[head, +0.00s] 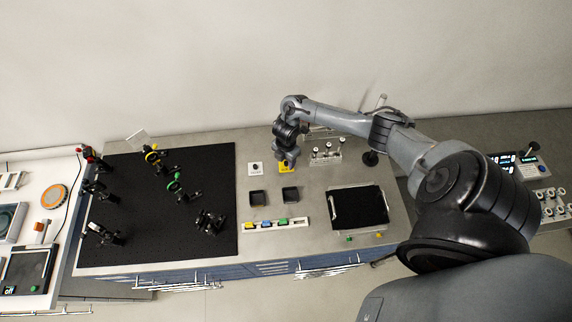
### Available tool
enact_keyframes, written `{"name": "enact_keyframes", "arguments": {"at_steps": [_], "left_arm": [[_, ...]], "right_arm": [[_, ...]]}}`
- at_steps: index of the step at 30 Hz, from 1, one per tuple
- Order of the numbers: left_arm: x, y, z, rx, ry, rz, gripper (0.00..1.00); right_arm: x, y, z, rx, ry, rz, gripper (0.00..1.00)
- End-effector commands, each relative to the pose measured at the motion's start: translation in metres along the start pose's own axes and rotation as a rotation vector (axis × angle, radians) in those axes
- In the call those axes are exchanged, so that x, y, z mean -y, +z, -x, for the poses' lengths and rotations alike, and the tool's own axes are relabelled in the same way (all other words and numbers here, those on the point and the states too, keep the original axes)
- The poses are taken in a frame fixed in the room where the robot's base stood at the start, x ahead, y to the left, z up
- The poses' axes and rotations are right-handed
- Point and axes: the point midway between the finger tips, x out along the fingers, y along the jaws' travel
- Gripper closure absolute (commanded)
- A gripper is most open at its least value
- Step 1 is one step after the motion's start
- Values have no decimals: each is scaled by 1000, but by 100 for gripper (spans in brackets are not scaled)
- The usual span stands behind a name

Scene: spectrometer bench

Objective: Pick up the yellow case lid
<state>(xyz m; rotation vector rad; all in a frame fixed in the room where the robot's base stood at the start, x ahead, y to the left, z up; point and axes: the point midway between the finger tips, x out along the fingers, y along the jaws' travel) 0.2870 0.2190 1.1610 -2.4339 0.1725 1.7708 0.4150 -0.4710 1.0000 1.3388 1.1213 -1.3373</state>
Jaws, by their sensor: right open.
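The yellow case lid (281,169) lies on the grey bench, small and mostly covered by my right gripper. My right gripper (287,162) points down from above, directly over the lid. It is open, with its fingertips at or just above the lid; I cannot tell whether they touch it. A white lid (255,174) with a dark knob lies just to the left. Two open black cases, a left one (258,198) and a right one (290,194), stand in front of the lids. My left gripper is not in view.
A white rack (248,227) with coloured blocks stands in front of the cases. A black breadboard (160,235) with optical mounts is at left. A dark tray (360,207) is at right, and knobbed parts (327,153) stand right of the gripper.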

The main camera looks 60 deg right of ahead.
Motion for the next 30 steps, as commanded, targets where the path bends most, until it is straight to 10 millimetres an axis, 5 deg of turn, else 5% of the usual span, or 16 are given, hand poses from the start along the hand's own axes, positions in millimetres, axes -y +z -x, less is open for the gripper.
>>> {"name": "enact_keyframes", "arguments": {"at_steps": [11,20,30], "left_arm": [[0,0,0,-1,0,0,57],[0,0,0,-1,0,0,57],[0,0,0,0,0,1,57]], "right_arm": [[0,0,-10,2,1,0,52],[0,1,-10,2,0,0,98],[0,1,-9,2,1,0,100]]}}
